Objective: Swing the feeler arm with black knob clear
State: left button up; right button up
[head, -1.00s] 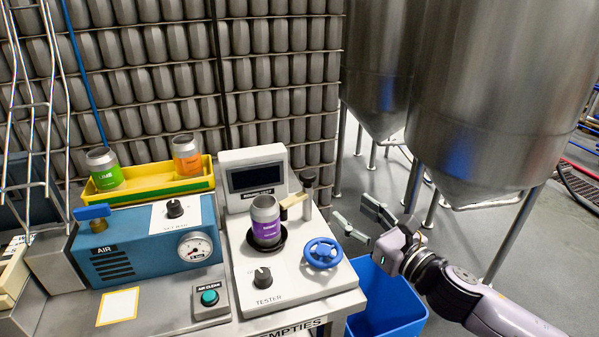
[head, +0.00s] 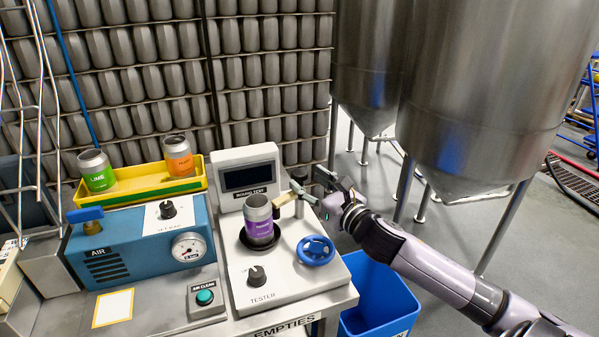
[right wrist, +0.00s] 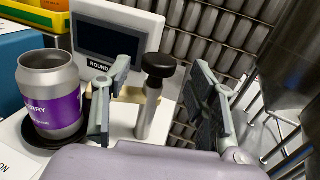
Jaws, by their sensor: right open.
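The feeler arm (head: 284,199) is a tan bar reaching toward the purple-labelled can (head: 259,218), which stands on a black round seat on the white tester (head: 262,285). Its black knob (right wrist: 158,65) tops a grey upright post (right wrist: 147,115) in the right wrist view. My right gripper (head: 306,190) is open, coming in from the right at the back of the tester. In the right wrist view its fingers (right wrist: 158,98) stand on either side of the post, with gaps visible. The left finger partly hides the tan bar. My left gripper is not in view.
A blue handwheel (head: 316,251) and a dark dial (head: 256,275) sit on the tester. The display (head: 249,178) stands behind the can. A blue bin (head: 378,302) is below right. The blue air unit (head: 140,248) and yellow tray (head: 139,187) are left.

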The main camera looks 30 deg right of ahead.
aim_at(304, 178)
jog(key=shift+w+a+p, duration=0.1)
jog(key=shift+w+p, duration=0.2)
jog(key=shift+w, duration=2)
jog(key=shift+c, duration=0.2)
grip_shut()
